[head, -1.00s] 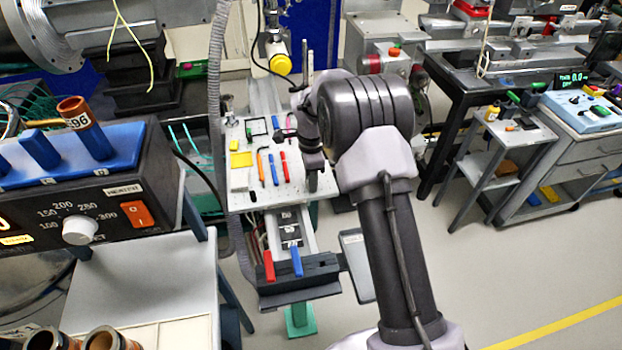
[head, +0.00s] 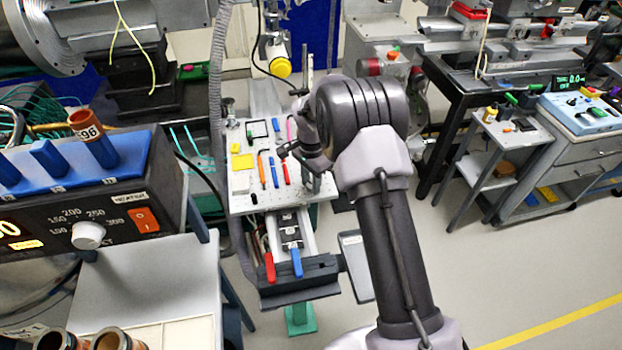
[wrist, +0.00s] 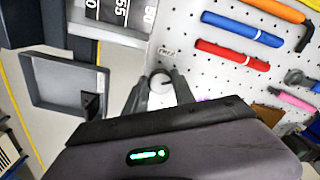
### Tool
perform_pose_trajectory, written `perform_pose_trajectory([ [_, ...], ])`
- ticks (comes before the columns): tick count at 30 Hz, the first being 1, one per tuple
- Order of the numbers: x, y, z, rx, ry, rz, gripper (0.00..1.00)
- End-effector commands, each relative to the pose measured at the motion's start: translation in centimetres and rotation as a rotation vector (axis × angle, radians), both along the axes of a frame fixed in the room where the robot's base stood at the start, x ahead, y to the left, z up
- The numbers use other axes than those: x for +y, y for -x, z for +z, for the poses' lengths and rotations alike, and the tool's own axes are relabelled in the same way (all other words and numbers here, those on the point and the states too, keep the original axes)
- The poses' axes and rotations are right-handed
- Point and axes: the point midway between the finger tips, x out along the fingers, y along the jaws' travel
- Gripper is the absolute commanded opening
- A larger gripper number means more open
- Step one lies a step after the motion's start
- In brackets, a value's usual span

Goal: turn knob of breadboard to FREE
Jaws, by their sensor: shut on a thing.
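The breadboard (head: 240,203) is a pale perforated plate in the middle of the head view. It also fills the right of the wrist view (wrist: 225,85). My gripper (wrist: 158,88) points at the board's edge, its two fingers closed on the knob (wrist: 160,79), a small round part mostly hidden between them. A small label plate (wrist: 166,52) sits just beyond the knob; its lettering is too small to read. In the head view my gripper (head: 314,182) is at the board's right edge, and the knob is hidden there. I cannot tell the knob's setting.
Blue (wrist: 243,28) and red (wrist: 232,53) pens and other tools lie on the board near my gripper. A grey tray (head: 355,262) is beside the board's front right. A heater box (head: 115,215) stands at left.

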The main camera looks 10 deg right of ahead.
Motion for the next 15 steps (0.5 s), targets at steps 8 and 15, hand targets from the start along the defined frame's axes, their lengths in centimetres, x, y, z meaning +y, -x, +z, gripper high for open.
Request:
perform_pose_trajectory([
  [8, -0.06, 0.03, 0.25, -0.001, 0.000, 0.260, 0.00],
  [15, -0.12, 0.10, 0.21, 0.000, 0.000, 0.488, 0.00],
])
